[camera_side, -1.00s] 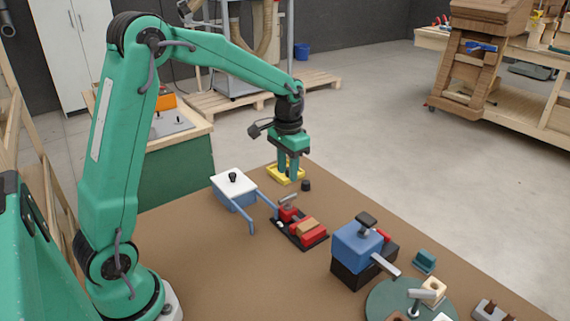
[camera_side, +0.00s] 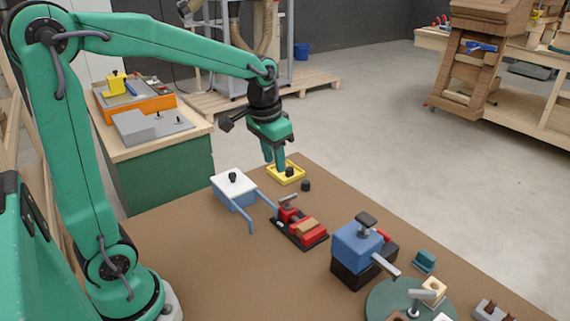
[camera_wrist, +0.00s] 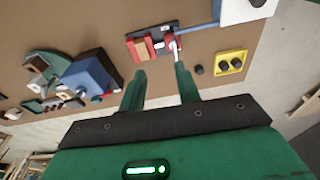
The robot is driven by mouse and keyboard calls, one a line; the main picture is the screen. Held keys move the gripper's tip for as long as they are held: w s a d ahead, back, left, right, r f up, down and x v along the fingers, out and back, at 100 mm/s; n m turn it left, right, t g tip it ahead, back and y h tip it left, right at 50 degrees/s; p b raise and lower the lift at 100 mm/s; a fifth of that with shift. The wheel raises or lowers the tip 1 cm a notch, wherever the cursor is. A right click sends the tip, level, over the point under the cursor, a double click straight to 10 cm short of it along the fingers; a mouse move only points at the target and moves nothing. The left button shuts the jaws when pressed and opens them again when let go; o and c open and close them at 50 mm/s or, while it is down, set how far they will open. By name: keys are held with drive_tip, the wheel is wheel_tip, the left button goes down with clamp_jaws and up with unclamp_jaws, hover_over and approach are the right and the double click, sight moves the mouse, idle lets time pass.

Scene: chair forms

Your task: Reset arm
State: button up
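My gripper (camera_side: 277,164) hangs above the far end of the brown table, just over a yellow tray (camera_side: 273,176). In the wrist view its two green fingers (camera_wrist: 160,80) stand apart with nothing held between them. The yellow tray also shows in the wrist view (camera_wrist: 231,52), with two dark pegs (camera_wrist: 237,63) in it. A third dark peg (camera_side: 305,186) stands on the table beside the tray. In the side view a finger partly covers the tray.
A blue box with a white lid (camera_side: 232,183) and blue arms stands left of a red-and-tan fixture (camera_side: 311,231) on a black base. A blue block on a black base (camera_side: 357,244) and a green turntable (camera_side: 375,304) stand nearer. The table's front left is bare.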

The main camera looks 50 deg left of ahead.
drive_tip(key=s+d+r+t, duration=0.1)
drive_tip(key=s+d+t, duration=0.1)
drive_tip(key=s, duration=0.5)
drive_tip(key=s+d+r+t, duration=0.1)
drive_tip(key=s+d+r, duration=0.1)
drive_tip(key=s, duration=0.6)
drive_tip(key=shift+d+t, duration=0.15)
drive_tip(key=shift+t, duration=0.25)
idle(0.7)
